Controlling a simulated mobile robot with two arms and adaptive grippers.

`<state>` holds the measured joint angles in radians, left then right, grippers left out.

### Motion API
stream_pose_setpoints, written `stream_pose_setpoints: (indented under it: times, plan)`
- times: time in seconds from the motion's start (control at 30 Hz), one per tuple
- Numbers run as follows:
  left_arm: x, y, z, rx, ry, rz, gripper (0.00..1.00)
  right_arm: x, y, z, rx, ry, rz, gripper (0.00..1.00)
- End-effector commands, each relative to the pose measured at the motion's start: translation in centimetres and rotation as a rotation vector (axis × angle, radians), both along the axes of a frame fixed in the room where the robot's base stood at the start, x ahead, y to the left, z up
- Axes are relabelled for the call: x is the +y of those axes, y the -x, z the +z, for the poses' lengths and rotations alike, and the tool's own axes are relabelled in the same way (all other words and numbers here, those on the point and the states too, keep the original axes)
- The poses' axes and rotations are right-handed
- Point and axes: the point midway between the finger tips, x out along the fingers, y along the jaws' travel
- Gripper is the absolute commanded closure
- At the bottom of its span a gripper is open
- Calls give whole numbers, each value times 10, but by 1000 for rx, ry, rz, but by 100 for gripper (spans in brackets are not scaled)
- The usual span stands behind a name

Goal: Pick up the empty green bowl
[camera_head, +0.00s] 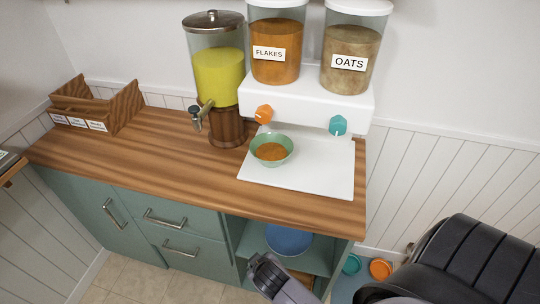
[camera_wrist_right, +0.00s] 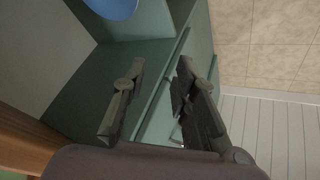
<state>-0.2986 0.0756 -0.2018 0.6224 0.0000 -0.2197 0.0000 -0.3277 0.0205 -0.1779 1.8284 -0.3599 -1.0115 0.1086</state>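A green bowl (camera_head: 286,160) stands on the white dispenser base, under the spouts. It holds orange-brown flakes, so it is not empty. A small teal-green round item (camera_head: 351,264), perhaps a bowl, sits low beyond the counter's right end; I cannot tell whether it is empty. My right gripper (camera_head: 262,264) is in front of the open shelf, below the counter top and apart from both green items. In the right wrist view my right gripper (camera_wrist_right: 158,72) has its fingers apart with nothing between them. My left gripper is not in view.
A white cereal dispenser (camera_head: 310,101) with flakes and oats stands on the wooden counter (camera_head: 150,147). A yellow drink dispenser (camera_head: 219,72) and a wooden organizer (camera_head: 100,105) stand left. A blue round dish (camera_head: 289,240) is on the shelf. An orange item (camera_head: 380,269) lies beside the teal one.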

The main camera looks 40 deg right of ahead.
Motion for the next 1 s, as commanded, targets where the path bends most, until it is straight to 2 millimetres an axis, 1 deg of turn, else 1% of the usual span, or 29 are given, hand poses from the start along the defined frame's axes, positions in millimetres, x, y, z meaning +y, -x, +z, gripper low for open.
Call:
stream_pose_setpoints:
  times: [0.03,0.1,0.17,0.2,0.27,0.3,0.33,0.4,0.6,0.7,0.8,0.87,0.97,1.0]
  plan:
    - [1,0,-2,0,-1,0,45,-4,-7,23,-32,7,-23,74]
    - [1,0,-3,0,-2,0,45,-10,-12,53,-67,17,-55,74]
    - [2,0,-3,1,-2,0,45,-15,-14,75,-94,24,-82,74]
    - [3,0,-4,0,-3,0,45,-19,-15,90,-112,28,-100,74]
    - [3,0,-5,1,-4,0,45,-25,-14,111,-137,33,-128,74]
    - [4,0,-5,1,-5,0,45,-28,-17,127,-163,39,-148,74]
    - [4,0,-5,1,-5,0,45,-32,-25,144,-208,56,-172,74]
    - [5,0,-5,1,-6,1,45,-36,-46,159,-279,98,-195,74]
    - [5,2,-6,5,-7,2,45,-43,-88,214,-470,198,-248,74]
    - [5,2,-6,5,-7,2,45,-44,-101,236,-541,234,-264,74]
    - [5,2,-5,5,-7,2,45,-46,-110,249,-581,257,-272,74]
    - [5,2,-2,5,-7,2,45,-50,-116,250,-589,264,-273,74]
    - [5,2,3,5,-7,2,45,-60,-130,246,-590,268,-274,74]
    - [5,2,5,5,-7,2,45,-65,-138,243,-589,269,-272,74]
